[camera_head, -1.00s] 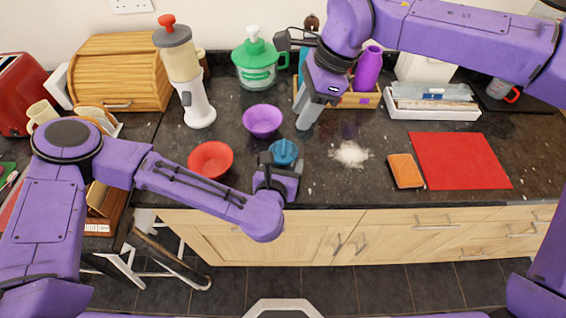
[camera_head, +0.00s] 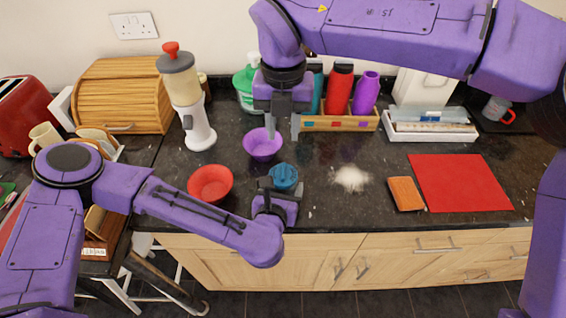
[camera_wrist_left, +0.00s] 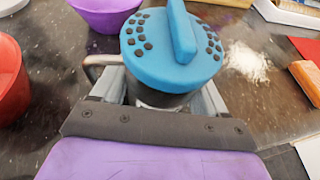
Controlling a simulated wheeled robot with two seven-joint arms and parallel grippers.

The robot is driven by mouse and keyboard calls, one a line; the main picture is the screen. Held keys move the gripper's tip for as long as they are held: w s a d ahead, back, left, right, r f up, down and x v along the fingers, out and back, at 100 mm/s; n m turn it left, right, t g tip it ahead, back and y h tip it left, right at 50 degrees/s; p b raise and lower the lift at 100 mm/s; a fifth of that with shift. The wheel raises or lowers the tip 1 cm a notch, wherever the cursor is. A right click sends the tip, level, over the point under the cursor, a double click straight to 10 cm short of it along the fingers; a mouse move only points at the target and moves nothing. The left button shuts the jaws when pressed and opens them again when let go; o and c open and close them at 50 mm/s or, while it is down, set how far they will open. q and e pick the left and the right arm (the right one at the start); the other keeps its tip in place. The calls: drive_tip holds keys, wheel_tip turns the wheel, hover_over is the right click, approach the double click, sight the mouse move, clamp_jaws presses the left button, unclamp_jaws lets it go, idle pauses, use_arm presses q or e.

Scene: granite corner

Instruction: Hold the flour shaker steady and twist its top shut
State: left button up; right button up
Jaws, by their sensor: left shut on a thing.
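The flour shaker (camera_head: 285,176) stands on the dark counter near its front edge. In the left wrist view its blue top (camera_wrist_left: 172,62) shows dark holes and a raised bar, over a metal body with a side handle. My left gripper (camera_head: 275,190) is shut on the body from the front; its fingers reach along both sides, below the top. My right gripper (camera_head: 283,128) points down above and behind the shaker, its two fingers apart with nothing between them. It is clear of the blue top. The lower body is mostly hidden by my left gripper.
A red bowl (camera_head: 210,184) stands left of the shaker and a purple bowl (camera_head: 262,146) behind it. Spilled flour (camera_head: 350,178), an orange sponge (camera_head: 406,194) and a red mat (camera_head: 460,183) lie to the right. A wooden bottle box (camera_head: 340,124) stands behind.

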sight(284, 170)
wheel_tip(284, 170, down, 11)
drive_tip(key=shift+f, duration=0.15)
clamp_jaws()
